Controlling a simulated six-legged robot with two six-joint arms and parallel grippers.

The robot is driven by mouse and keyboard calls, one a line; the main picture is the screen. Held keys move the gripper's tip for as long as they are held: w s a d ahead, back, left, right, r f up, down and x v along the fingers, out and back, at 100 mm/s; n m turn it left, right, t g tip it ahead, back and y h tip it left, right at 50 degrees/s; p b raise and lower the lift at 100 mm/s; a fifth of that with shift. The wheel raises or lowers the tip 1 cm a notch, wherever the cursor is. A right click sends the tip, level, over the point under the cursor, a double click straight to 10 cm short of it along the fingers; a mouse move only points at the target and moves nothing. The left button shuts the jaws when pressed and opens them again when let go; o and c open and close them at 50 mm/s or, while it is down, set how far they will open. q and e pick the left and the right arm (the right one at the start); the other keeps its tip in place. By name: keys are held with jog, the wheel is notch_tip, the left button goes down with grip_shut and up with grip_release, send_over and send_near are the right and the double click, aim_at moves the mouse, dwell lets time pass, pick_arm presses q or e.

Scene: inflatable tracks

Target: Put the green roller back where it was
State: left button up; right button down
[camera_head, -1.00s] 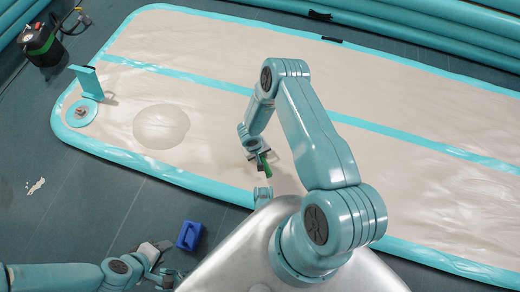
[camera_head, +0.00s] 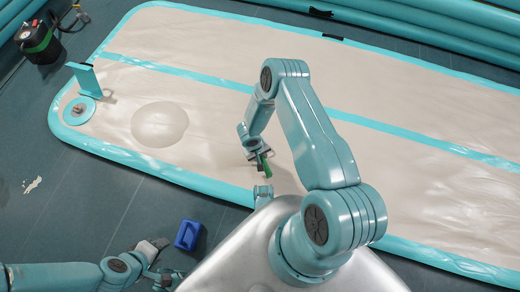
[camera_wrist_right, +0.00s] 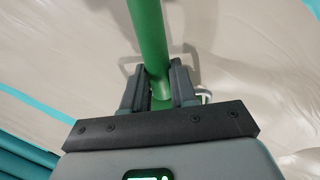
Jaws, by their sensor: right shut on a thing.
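The green roller shows as a green handle (camera_wrist_right: 150,40) in the right wrist view, running up out of the picture. My right gripper (camera_wrist_right: 158,85) is shut on it, one dark finger on each side. In the head view the right gripper (camera_head: 256,150) is over the cream mat near its teal front edge, with a short green part of the roller (camera_head: 266,167) showing below it. The roller's far end is hidden or out of view. My left gripper (camera_head: 168,278) is at the lower left, near the floor; its fingers are too small to read.
The cream inflatable mat (camera_head: 240,50) has a round damp-looking patch (camera_head: 160,124). A teal upright plate (camera_head: 86,80) and round disc (camera_head: 80,111) are at its left end. A blue block (camera_head: 188,235) lies on the floor. A black canister (camera_head: 38,43) stands at the upper left.

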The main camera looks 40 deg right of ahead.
pick_arm(q)
jog(key=shift+f+b, duration=0.3)
jog(key=shift+f, duration=0.1)
pick_arm(e)
jog(key=shift+f, duration=0.35)
jog(key=c, duration=0.8)
grip_release()
pick_arm(q)
jog(key=s+d+r+g+p, duration=0.1)
jog(key=s+r+p, duration=0.2)
jog(key=r+p, duration=0.5)
pick_arm(e)
notch_tip(320, 180, up, 16)
jog(key=w+a, duration=0.1)
jog(key=a, duration=0.1)
jog(key=shift+w+a, duration=0.15)
jog(key=shift+a, duration=0.2)
